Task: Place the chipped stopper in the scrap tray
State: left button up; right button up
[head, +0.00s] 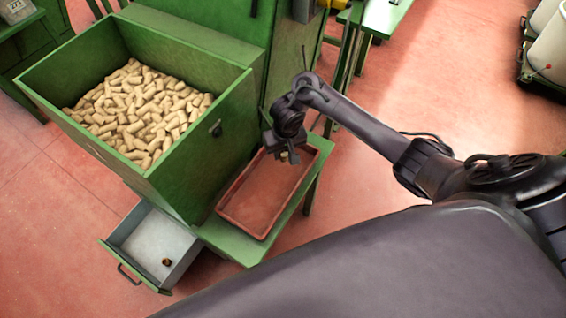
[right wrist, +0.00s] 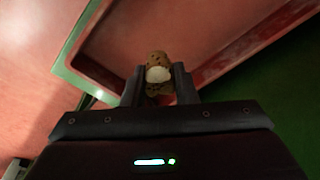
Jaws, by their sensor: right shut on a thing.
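My right gripper (head: 288,156) is shut on a stopper, which shows clearly in the right wrist view (right wrist: 158,62). It is speckled brown cork with a pale patch facing the camera; I cannot tell whether that patch is a chip or an end face. In the head view the gripper is over the far end of a shallow red tray (head: 228,218), which looks empty. The tray's rim also shows behind the stopper in the right wrist view (right wrist: 95,70). The stopper's height above the tray is unclear. My left gripper is not in view.
A large green bin (head: 215,160) full of cork stoppers stands left of the tray. Below it, an open grey drawer (head: 150,238) holds one small dark brown piece (head: 166,262). The red tray sits on a green shelf (head: 240,247).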

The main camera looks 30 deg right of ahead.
aim_at(283, 160)
jog(key=shift+f+b, duration=0.85)
jog(key=shift+f, duration=1.45)
jog(key=shift+f, duration=0.1)
jog(key=o, duration=0.9)
jog(key=shift+o, duration=0.2)
jog(key=r+p, duration=0.2)
jog(key=r, duration=0.1)
jog(key=r+p, duration=0.2)
jog(key=r, duration=0.2)
jog(key=s+r+p, duration=0.1)
jog(key=r+p, duration=0.1)
jog(key=r, duration=0.2)
jog(key=shift+s+r, duration=0.1)
jog(key=shift+r, duration=0.05)
jog(key=shift+s+r+p, duration=0.1)
jog(key=shift+r+p, duration=0.35)
jog(key=shift+p, duration=0.1)
